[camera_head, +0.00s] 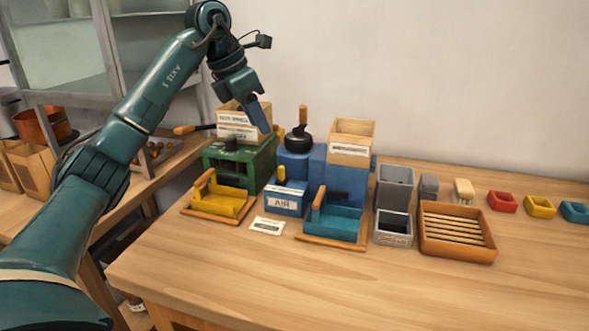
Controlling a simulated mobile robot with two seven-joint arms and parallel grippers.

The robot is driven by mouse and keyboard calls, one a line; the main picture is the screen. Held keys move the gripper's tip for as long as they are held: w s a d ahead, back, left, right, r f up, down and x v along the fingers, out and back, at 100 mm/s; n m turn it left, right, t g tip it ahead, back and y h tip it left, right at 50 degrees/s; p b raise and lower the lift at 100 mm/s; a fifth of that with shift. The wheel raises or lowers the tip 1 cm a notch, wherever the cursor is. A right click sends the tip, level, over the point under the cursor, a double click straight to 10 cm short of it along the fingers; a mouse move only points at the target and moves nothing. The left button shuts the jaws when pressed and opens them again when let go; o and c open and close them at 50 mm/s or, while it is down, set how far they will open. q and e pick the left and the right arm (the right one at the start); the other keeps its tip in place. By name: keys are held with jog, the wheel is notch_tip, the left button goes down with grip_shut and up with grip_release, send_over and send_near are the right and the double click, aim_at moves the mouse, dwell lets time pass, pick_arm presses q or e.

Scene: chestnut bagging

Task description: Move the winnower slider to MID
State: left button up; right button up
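The winnower looks to be the blue machine (347,182) in the middle of the table, with a wooden hopper box on top. A blue box labelled AIR (285,202) stands at its front left. A small yellow upright knob (282,174) shows just above this box and looks like the slider; its position marks are too small to read. My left gripper (264,122) hangs above and left of the knob, beside the wooden box on the green machine, apart from the knob. Its fingers are seen edge-on, so their opening is unclear. My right gripper is out of view.
A green machine (262,160) stands left, with a yellow tray (215,201) before it. A black pot with wooden handle (299,141) sits behind the knob. A teal tray (336,223), grey bins (393,228) and slatted wooden tray (430,247) stand right. The front table is clear.

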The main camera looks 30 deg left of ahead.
aim_at(280, 167)
pick_arm(q)
jog(key=x, duration=0.6)
jog(key=b+x, duration=0.1)
jog(key=x, duration=0.5)
jog(key=shift+s+d+f, duration=0.1)
jog(key=shift+f, duration=0.3)
jog(key=shift+c, duration=0.2)
grip_shut()
